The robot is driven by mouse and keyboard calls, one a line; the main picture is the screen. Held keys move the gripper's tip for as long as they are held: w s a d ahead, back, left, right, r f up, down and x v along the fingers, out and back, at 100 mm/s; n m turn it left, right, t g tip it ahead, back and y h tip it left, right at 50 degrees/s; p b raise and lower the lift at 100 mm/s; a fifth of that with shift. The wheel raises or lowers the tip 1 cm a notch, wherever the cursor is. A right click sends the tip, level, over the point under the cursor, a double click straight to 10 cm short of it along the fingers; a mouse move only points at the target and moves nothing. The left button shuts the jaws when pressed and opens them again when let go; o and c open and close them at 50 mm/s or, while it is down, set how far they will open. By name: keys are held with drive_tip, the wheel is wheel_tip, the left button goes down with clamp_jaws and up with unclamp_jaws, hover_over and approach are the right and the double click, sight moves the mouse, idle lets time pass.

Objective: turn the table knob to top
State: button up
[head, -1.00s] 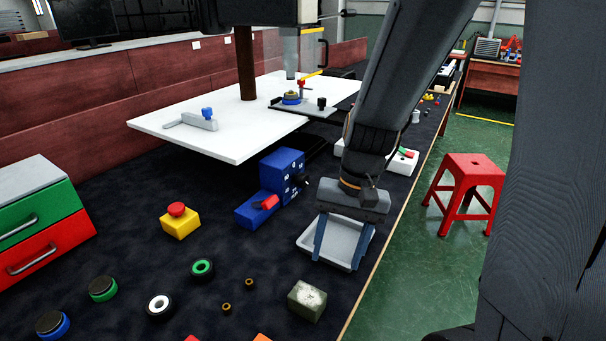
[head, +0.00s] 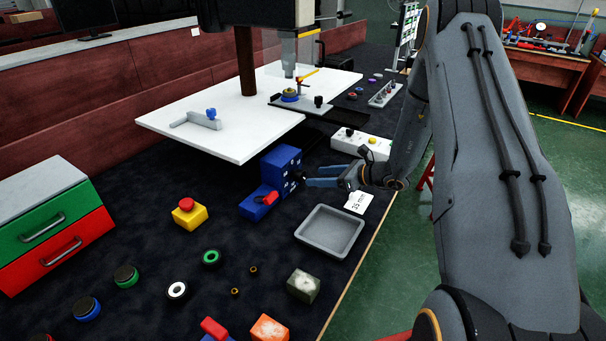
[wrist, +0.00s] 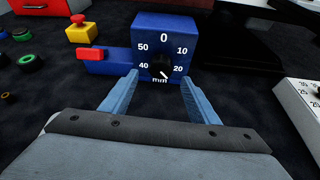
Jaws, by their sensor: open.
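The blue box (head: 280,164) stands on the dark table top, with a lower blue block carrying a red part (head: 268,198) beside it. In the wrist view its dial face (wrist: 164,34) shows numbers around a black knob (wrist: 160,67). The knob's white pointer mark points to the lower right, near the "20" side, not up at the "0". My gripper (wrist: 159,82) is open and faces the dial, its blue fingers left and right of the knob and seemingly short of it. In the head view my gripper (head: 308,177) reaches the box from the right; the knob is hard to make out.
A grey tray (head: 330,231) and a white "35 mm" card (head: 357,202) lie near the gripper. A white box with a knob (head: 361,143) stands behind it. A white raised table (head: 225,130) overhangs at the back left. A yellow block with a red button (head: 188,212) stands left.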

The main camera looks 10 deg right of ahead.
sight(303, 176)
drive_tip(key=p+x, duration=0.2)
drive_tip(key=x, duration=0.5)
drive_tip(key=shift+w+a+f, duration=0.15)
drive_tip(key=shift+w+a, duration=0.05)
drive_tip(key=shift+w, duration=0.1)
drive_tip(key=c, duration=1)
drive_tip(key=shift+c, duration=0.2)
